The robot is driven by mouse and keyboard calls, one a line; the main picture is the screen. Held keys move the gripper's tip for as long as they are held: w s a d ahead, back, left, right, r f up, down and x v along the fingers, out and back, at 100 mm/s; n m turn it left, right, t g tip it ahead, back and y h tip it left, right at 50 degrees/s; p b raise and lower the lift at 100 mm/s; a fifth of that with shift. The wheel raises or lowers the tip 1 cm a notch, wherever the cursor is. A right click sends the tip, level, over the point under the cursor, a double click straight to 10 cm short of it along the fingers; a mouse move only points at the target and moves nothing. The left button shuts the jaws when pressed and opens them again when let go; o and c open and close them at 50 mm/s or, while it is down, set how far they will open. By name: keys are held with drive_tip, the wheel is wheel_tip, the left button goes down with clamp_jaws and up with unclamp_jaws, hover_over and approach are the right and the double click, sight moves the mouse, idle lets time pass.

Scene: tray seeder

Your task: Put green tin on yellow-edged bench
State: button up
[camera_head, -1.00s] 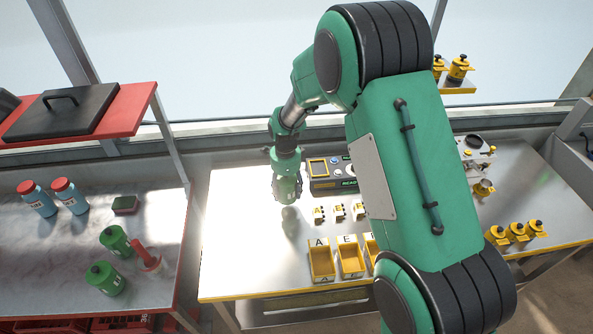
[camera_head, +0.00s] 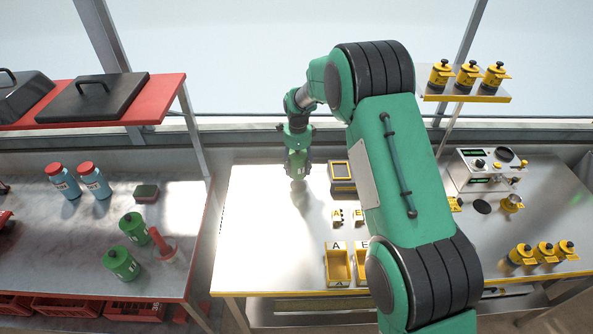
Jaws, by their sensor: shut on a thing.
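My gripper (camera_head: 298,152) is shut on a green tin (camera_head: 298,168) with a pale mark on its side. It holds the tin upright over the back left of the yellow-edged bench (camera_head: 252,240). A reflection or shadow shows below the tin; I cannot tell whether the tin touches the bench top. Two other green tins with dark caps, one behind (camera_head: 133,228) and one in front (camera_head: 122,264), stand on the red-edged bench at the left.
Yellow bins (camera_head: 338,264) and a yellow-framed device (camera_head: 342,178) sit right of the tin. Blue bottles (camera_head: 94,182), a sponge (camera_head: 146,193) and a red-handled tool (camera_head: 164,245) are on the red-edged bench. The yellow-edged bench's left front is clear.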

drive_tip(key=shift+o, duration=0.2)
drive_tip(key=shift+w+a, duration=0.2)
drive_tip(key=shift+w, duration=0.7)
drive_tip(key=shift+f+b, duration=0.55)
drive_tip(key=shift+f, duration=1.2)
drive_tip(key=shift+f, duration=0.1)
drive_tip(key=shift+c, duration=0.2)
drive_tip(key=o, duration=1.4)
drive_tip(key=shift+o, duration=0.2)
wheel_tip(320, 180, up, 12)
drive_tip(key=shift+f+p, duration=0.1)
drive_tip(key=shift+p, duration=1.15)
drive_tip(key=shift+r, duration=0.2)
